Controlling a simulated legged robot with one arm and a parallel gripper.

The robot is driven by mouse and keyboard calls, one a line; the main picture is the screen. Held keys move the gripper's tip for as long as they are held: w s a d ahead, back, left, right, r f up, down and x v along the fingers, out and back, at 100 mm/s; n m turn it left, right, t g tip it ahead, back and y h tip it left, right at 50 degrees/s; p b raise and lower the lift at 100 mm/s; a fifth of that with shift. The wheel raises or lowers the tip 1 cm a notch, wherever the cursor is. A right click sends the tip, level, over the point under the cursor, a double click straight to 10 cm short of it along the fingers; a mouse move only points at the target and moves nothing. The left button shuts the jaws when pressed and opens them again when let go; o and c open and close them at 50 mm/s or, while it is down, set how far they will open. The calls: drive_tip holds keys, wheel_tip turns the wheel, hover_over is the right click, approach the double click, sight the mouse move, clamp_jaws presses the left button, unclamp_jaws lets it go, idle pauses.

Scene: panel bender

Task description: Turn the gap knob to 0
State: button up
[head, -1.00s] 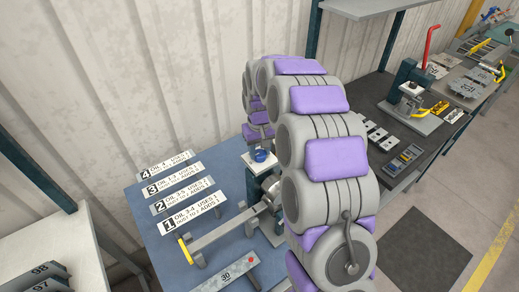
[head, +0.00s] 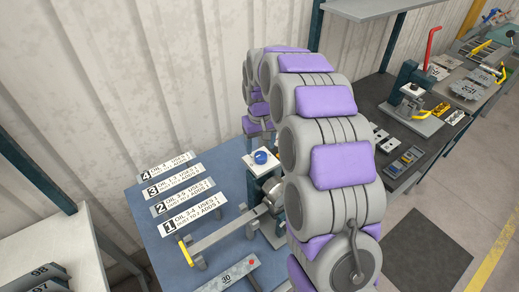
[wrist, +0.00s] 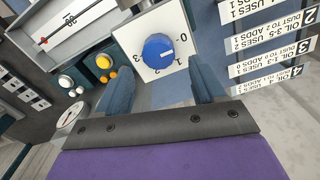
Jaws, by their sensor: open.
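The gap knob (wrist: 158,51) is a round blue knob with a short white mark, on a white square plate (wrist: 128,37) with digits around it. In the wrist view the mark points right, near the 0 but not clearly in line with it. In the head view the knob (head: 261,157) sits on top of a dark stand on the blue table. My gripper (wrist: 160,66) is open, its two dark fingers apart on either side of the plate's near edge. The knob lies beyond the fingertips, apart from them.
White numbered signs (head: 190,212) stand left of the knob. A bar with a yellow end (head: 186,252) and a plate marked 30 (head: 228,277) lie in front. Yellow and white buttons (wrist: 105,62) and a dial (wrist: 70,117) are near the left finger.

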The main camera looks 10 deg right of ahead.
sight(260, 154)
wheel_tip(260, 154, up, 14)
idle(0.3)
drive_tip(key=shift+s, duration=0.1)
idle(0.3)
